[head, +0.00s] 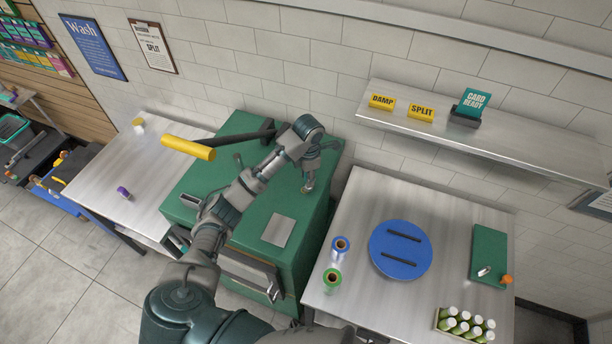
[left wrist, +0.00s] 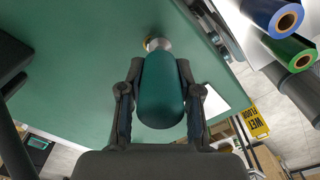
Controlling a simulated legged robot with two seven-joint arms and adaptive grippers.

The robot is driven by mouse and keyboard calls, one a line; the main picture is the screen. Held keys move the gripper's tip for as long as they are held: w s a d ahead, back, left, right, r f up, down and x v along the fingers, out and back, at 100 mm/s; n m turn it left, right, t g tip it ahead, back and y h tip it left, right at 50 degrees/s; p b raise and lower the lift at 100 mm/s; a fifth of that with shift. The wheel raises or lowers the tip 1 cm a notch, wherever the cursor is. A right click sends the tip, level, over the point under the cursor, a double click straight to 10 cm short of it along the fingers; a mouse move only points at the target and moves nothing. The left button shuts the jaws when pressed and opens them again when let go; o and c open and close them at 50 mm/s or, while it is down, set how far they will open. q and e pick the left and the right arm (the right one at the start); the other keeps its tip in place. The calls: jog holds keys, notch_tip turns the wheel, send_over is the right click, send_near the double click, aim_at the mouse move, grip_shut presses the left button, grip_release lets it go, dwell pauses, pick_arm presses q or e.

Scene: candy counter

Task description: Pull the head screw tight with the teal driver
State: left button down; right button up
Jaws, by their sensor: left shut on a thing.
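The teal driver (left wrist: 162,88) is in my left gripper (left wrist: 160,95), its rounded handle between the two fingers in the left wrist view. Its far end points at the green machine top, where a round metal and brass-coloured piece (left wrist: 155,44) shows. I cannot tell whether this is the head screw or part of the driver, or whether the tip is seated. In the head view my left gripper (head: 309,172) points down over the right part of the green machine (head: 312,225). The driver is mostly hidden there. My right gripper is not in view.
A yellow-handled lever (head: 188,148) reaches across the machine's left side. A steel plate (head: 278,229) lies on its top. The right table (head: 350,215) holds a blue disc (head: 400,272), film rolls (head: 340,248), a green board (head: 490,250) and bottles (head: 465,324). A wall shelf (head: 500,140) is above.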

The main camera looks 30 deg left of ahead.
pick_arm(q)
jog(key=shift+a+f, duration=0.1)
jog(key=shift+a, duration=1)
jog(key=shift+d, duration=0.3)
jog(key=shift+a+f, duration=0.25)
jog(key=shift+a, duration=0.1)
jog(key=shift+d+r, duration=0.25)
jog(key=shift+d, duration=0.05)
jog(key=shift+f, duration=0.3)
dwell(0.4)
jog(key=shift+r, duration=0.25)
dwell(0.7)
jog(key=shift+f, duration=0.7)
jog(key=shift+m, duration=0.5)
